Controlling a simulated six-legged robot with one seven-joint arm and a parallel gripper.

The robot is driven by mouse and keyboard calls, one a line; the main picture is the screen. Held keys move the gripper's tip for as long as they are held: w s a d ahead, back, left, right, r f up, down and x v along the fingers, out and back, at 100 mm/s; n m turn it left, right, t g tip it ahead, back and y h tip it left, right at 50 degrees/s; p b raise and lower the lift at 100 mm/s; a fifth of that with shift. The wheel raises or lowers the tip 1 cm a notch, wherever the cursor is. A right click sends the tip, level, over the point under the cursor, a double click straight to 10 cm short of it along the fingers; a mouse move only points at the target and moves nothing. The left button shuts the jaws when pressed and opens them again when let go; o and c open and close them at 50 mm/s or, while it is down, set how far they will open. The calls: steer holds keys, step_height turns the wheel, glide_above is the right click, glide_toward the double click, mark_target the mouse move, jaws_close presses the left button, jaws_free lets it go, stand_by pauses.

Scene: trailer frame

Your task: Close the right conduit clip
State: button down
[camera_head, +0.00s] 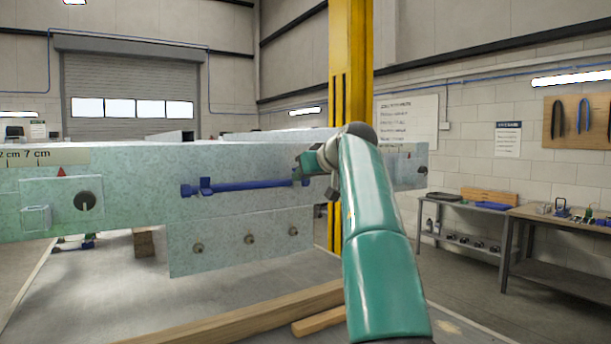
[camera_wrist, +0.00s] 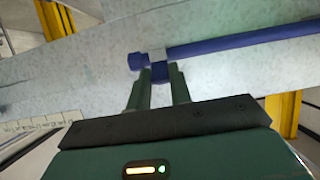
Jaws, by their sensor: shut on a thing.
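A blue conduit (camera_head: 255,185) runs along the side of the speckled grey-green trailer beam (camera_head: 240,160). A blue left clip (camera_head: 206,186) sits near its left end, with a tab standing up. The right conduit clip is mostly hidden by my gripper (camera_head: 304,170) in the head view. In the wrist view the conduit (camera_wrist: 245,43) runs to the right, and the blue right clip (camera_wrist: 160,72) lies between the two green fingers. My gripper (camera_wrist: 159,74) is shut on that clip part. Whether the clip is latched cannot be told.
A lower plate (camera_head: 215,258) with several bolts hangs under the beam. A round dark knob (camera_head: 85,201) and ruler strip (camera_head: 45,157) are at left. A yellow post (camera_head: 350,80) stands behind my arm. Timber (camera_head: 240,315) lies below; workbenches (camera_head: 550,225) stand at right.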

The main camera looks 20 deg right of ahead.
steer(key=shift+r, duration=0.1)
steer(key=c, duration=1.3)
jaws_free()
steer(key=shift+o, duration=0.2)
steer(key=v, duration=1.3)
steer(key=shift+s, duration=0.35)
steer(key=shift+r, duration=0.1)
